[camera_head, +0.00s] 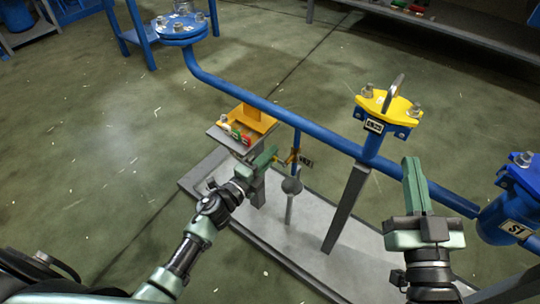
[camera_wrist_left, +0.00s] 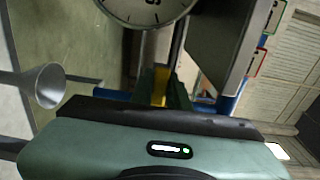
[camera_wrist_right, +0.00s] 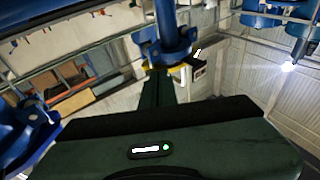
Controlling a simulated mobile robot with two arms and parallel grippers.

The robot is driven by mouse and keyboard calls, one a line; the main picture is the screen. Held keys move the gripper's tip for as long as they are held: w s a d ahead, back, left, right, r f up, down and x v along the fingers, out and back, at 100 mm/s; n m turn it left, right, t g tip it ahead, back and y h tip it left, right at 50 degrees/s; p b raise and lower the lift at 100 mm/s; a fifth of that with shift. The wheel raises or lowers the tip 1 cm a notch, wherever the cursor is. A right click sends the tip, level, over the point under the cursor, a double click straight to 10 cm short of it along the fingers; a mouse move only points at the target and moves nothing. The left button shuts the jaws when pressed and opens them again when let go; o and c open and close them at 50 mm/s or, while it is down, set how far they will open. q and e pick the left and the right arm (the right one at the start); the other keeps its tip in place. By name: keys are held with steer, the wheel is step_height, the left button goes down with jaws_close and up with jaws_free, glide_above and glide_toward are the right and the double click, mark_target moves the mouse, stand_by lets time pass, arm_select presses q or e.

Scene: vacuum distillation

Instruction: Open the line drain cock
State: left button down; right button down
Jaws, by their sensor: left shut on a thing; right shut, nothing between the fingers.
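The line drain cock (camera_head: 295,156) is on a thin blue branch hanging from the blue line, with a small yellow handle and a dark tag (camera_head: 307,161) beside it. My left gripper (camera_head: 274,156) is shut on the yellow handle. In the left wrist view the yellow handle (camera_wrist_left: 161,84) shows between the finger ends; the cock body is mostly hidden. A grey funnel (camera_head: 291,186) stands below the cock; it also shows in the left wrist view (camera_wrist_left: 48,86). My right gripper (camera_head: 411,165) is shut and empty, apart from the line, right of the yellow flange.
The blue line (camera_head: 255,101) runs across from a blue flange (camera_head: 182,27) to a blue vessel (camera_head: 503,215). A yellow flange (camera_head: 387,104) with bolts and a handle tops a branch. An orange stand with coloured items (camera_head: 243,131) is near my left gripper. A gauge (camera_wrist_left: 150,8) shows close by.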

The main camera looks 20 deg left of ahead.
arm_select(q)
steer(key=shift+f, duration=0.1)
stand_by(0.6)
